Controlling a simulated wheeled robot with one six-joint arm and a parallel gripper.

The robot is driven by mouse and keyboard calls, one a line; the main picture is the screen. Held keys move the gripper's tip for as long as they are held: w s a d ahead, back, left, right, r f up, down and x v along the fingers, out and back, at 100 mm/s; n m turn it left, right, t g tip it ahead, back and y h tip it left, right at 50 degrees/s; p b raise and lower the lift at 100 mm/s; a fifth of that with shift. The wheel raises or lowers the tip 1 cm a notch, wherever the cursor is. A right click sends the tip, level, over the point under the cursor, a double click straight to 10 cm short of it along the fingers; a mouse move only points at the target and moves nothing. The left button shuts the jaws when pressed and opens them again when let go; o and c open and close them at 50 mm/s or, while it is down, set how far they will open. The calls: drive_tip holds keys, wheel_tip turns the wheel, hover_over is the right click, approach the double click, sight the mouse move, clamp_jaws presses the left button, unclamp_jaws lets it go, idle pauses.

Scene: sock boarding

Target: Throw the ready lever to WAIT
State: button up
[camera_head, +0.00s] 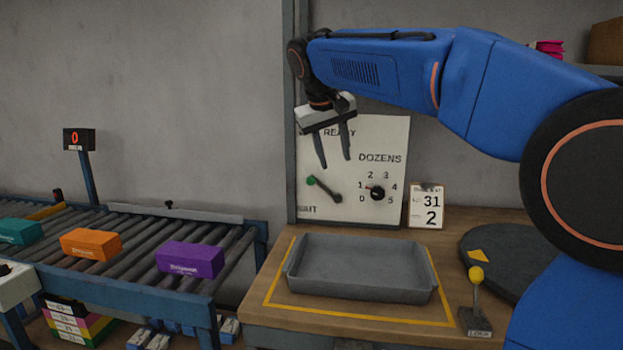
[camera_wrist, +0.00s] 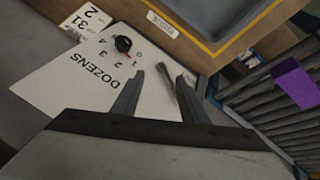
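The ready lever (camera_head: 325,190) is a dark arm with a green knob at its upper-left end, on a white panel (camera_head: 390,140). It slants down to the right, between the READY label above and the partly cut-off WAIT label (camera_head: 307,209) at lower left. My gripper (camera_head: 335,163) is open and empty, fingers pointing down, above the lever in the head view. In the wrist view, the lever (camera_wrist: 168,84) appears between the two fingers (camera_wrist: 160,76); its green knob cannot be made out there. I cannot tell the gap between fingers and panel.
A dozens dial (camera_head: 377,193) sits right of the lever, with a count card (camera_head: 426,207) beyond it. A grey tray (camera_head: 360,285) lies on the bench below. A yellow-knobbed lock lever (camera_head: 477,290) stands at right. Boxes sit on the roller conveyor (camera_head: 135,225) at left.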

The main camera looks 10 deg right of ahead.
wheel_tip(320, 180, down, 4)
drive_tip(key=s+n+t+h, duration=0.1)
drive_tip(key=s+n+h, duration=0.2)
drive_tip(key=n, duration=0.3)
drive_tip(key=n+t, duration=1.2)
drive_tip(key=n, duration=1.1)
approach(311, 182)
drive_tip(key=shift+y, duration=0.4)
drive_tip(key=x, duration=0.9)
drive_tip(key=shift+d+r, duration=0.15)
drive_tip(key=shift+r, duration=0.05)
clamp_jaws()
